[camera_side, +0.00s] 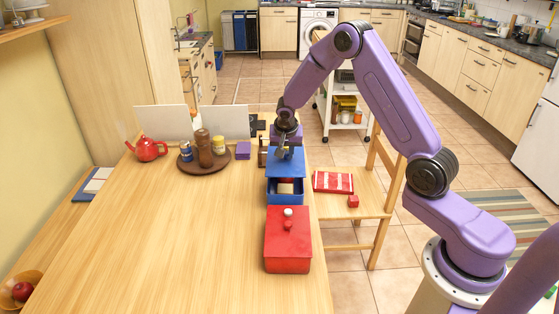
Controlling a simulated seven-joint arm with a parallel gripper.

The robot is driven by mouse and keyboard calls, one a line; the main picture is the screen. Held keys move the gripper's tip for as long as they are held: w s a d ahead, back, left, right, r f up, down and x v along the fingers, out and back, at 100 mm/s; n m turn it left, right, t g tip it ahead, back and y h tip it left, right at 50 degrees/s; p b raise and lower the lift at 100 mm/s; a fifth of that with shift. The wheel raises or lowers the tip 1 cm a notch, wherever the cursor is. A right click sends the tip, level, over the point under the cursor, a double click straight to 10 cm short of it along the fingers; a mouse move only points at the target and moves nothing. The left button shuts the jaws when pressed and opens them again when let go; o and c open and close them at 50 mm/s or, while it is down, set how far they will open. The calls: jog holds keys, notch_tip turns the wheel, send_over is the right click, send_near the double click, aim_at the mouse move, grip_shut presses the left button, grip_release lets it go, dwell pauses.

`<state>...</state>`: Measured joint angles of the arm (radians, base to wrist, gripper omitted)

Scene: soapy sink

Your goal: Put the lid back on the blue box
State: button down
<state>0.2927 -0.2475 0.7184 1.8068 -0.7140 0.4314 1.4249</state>
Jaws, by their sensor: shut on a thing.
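The blue box (285,198) stands near the right edge of the wooden table, open at the top, with a pale inside showing. A blue lid (287,168) is in my gripper (285,153), over the far part of the box. The near part of the opening is uncovered. My gripper is shut on the lid from above; its fingertips and the grip point are small and partly hidden. I cannot tell whether the lid touches the box rim.
A red lidded box (288,250) stands just in front of the blue box. A round brown tray (204,160) with jars and a red teapot (147,149) are at the back left. A chair (345,203) stands at the right. The table's left and middle are clear.

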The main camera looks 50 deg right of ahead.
aim_at(286, 162)
dwell(0.4)
jog(key=shift+f, duration=3.1)
jog(key=shift+f, duration=0.3)
jog(key=shift+c, duration=2)
grip_release()
jog(key=shift+r, duration=0.1)
jog(key=shift+r, duration=3.4)
